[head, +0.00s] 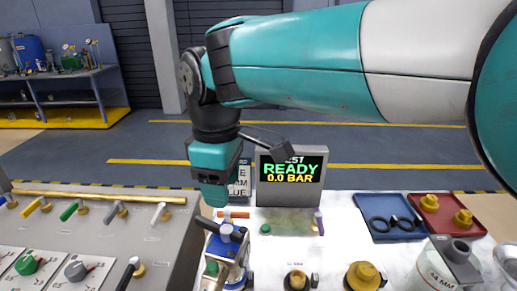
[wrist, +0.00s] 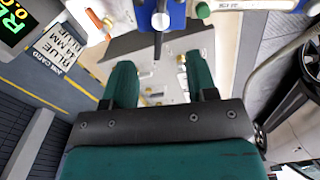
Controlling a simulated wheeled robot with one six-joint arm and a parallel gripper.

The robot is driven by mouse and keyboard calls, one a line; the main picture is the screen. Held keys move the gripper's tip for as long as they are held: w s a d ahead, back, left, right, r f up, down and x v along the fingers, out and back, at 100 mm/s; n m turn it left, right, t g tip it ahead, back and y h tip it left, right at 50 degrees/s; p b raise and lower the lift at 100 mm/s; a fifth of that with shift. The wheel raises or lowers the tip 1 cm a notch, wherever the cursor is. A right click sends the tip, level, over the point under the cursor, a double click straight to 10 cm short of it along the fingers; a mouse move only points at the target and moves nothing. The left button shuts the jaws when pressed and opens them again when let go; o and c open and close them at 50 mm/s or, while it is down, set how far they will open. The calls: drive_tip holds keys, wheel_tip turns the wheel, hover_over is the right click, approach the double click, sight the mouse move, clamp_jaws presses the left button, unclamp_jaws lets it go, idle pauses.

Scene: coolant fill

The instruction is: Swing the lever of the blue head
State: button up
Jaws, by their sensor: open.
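The blue head (head: 224,250) stands at the left end of the white worktop in the head view, just below my gripper (head: 211,203). Its dark lever (head: 207,224) sticks out to the upper left. In the wrist view the blue head (wrist: 176,14) is at the top edge. The lever (wrist: 157,45) there shows a pale hub and a dark rod pointing down the picture. My gripper (wrist: 160,75) is open, with its two green fingers apart and nothing seen held. The lever's end appears between the fingertips; I cannot tell whether it touches them.
A display (head: 291,180) reading READY 0.0 BAR stands behind the head. A grey panel (head: 110,235) with several coloured levers is at the left. A blue tray (head: 388,235), a red tray (head: 430,228) and yellow caps lie to the right. A job card (wrist: 56,55) shows nearby.

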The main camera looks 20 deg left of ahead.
wheel_tip(320, 180, up, 6)
drive_tip(key=shift+r, duration=0.25)
drive_tip(key=w+d+m+y, duration=0.1)
drive_tip(key=w+d+m, duration=0.15)
drive_tip(key=d, duration=0.75)
drive_tip(key=w+d+m, duration=0.2)
drive_tip(key=d+m, duration=0.1)
drive_tip(key=d, duration=0.6)
drive_tip(key=s+d+f+m+y, duration=0.1)
drive_tip(key=s+d+f+m, duration=0.2)
drive_tip(key=s+d, duration=0.4)
drive_tip(key=s+d+f+m+y, duration=0.2)
drive_tip(key=s+d+m, duration=0.3)
drive_tip(key=d, duration=0.5)
drive_tip(key=shift+s+f+b, duration=0.4)
drive_tip(key=shift+s+f, duration=0.1)
drive_tip(key=shift+s, duration=0.5)
